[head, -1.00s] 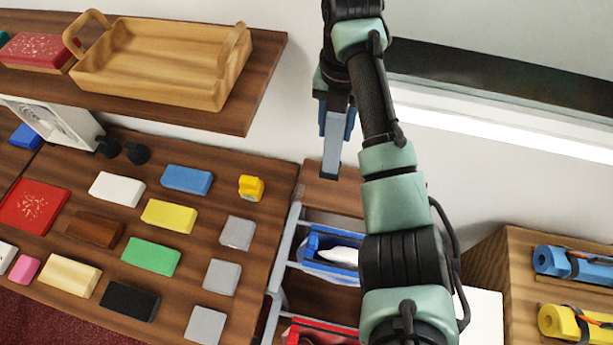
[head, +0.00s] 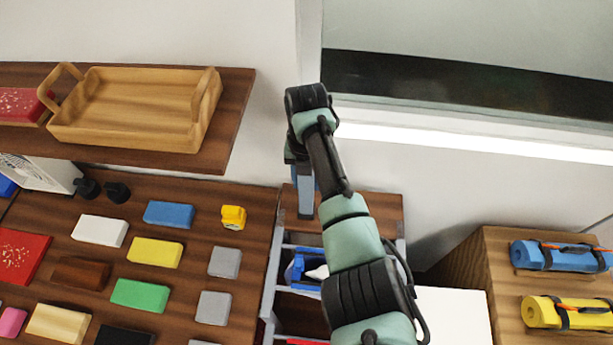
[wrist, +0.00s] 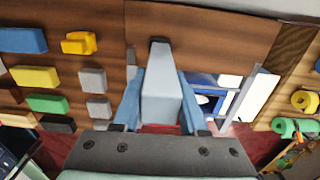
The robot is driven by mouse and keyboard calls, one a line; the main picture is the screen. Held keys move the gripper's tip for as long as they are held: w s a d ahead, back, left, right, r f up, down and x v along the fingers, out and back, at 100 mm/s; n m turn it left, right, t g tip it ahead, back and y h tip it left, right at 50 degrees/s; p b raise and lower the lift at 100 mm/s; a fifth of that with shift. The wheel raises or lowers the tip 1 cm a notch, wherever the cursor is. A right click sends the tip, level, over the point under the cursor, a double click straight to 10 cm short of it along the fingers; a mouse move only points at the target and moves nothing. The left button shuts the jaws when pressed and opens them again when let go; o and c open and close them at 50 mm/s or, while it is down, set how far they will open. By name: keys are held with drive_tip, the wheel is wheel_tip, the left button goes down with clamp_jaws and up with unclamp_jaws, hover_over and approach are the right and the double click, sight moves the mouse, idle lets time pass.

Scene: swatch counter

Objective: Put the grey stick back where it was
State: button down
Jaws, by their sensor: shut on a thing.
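The grey stick (head: 305,195) is a long, blue-grey block held in my gripper (wrist: 160,105). In the head view it points down over the wooden top (head: 375,207) of a small rack. I cannot tell whether its lower end touches that top. In the wrist view the stick (wrist: 160,88) runs away between the two blue fingers, which are shut on it, and its far end looks dark. The upper part of the stick is hidden by the gripper in the head view.
Left of the rack, a brown counter holds coloured blocks, including grey ones (head: 225,262) and a yellow figure (head: 233,217). A shelf with a wooden tray (head: 140,110) is above it. A blue bin (head: 305,268) sits in the rack. Rolled mats (head: 560,256) lie at right.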

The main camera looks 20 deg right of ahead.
drive_tip(key=shift+f, duration=0.2)
drive_tip(key=shift+c, duration=2.2)
unclamp_jaws()
drive_tip(key=shift+r, duration=0.15)
wheel_tip(320, 180, up, 12)
drive_tip(key=shift+r+b, duration=0.1)
drive_tip(key=shift+b, duration=1.15)
